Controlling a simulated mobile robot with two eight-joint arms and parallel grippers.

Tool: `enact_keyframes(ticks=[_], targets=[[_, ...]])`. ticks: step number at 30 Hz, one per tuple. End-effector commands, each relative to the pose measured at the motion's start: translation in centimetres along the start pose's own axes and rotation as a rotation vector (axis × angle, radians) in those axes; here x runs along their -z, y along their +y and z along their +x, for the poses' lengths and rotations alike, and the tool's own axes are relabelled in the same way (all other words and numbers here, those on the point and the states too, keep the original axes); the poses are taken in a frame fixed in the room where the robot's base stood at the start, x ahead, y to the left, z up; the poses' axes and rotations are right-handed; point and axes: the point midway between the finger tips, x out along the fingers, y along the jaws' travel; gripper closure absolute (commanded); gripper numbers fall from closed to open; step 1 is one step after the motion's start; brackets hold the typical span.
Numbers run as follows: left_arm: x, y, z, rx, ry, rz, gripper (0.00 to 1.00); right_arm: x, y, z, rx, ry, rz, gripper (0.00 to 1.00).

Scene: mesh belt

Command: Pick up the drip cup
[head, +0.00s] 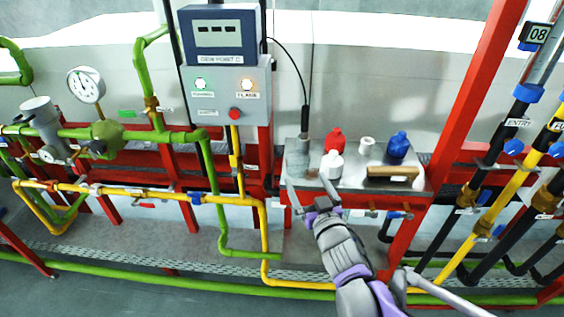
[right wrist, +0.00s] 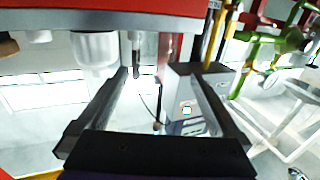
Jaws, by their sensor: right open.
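The drip cup appears to be the grey, translucent cup (head: 298,158) at the left end of the shelf in the head view. In the right wrist view, where the scene is upside down, a pale ribbed cup (right wrist: 95,48) that looks like the same one stands left of centre, beyond one finger. My right gripper (head: 309,187) is open at the shelf's front edge, just in front of the cup. Its two fingers (right wrist: 155,92) spread apart with nothing held between them. My left gripper is not in view.
A red bottle (head: 334,139), white bottle (head: 331,166), small white cup (head: 367,143), blue bottle (head: 398,145) and wooden-handled brush (head: 392,174) share the shelf. A black probe (head: 304,121) on a cable is close above the cup. A red post (head: 470,80) rises at right.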

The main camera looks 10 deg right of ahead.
Motion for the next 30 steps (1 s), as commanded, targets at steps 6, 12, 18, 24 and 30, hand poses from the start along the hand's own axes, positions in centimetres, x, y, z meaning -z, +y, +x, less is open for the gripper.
enact_keyframes(ticks=[6, 12, 18, 24, 30], targets=[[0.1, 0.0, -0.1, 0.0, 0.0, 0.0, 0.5, 0.1, 0.0, 3.6, 0.001, 0.0, 0.0, 0.0], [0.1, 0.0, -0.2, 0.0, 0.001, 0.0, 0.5, 0.1, 0.0, 5.2, 0.0, 0.0, -0.001, 0.0], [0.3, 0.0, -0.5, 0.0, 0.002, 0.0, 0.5, 0.4, 0.5, 7.9, 0.0, -0.001, 0.0, 0.0], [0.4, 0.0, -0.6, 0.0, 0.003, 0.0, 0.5, 0.4, 0.4, 10.0, 0.0, -0.001, 0.0, 0.0], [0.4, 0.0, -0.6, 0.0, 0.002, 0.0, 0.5, 0.4, 0.4, 10.2, -0.001, -0.001, 0.0, 0.0]])
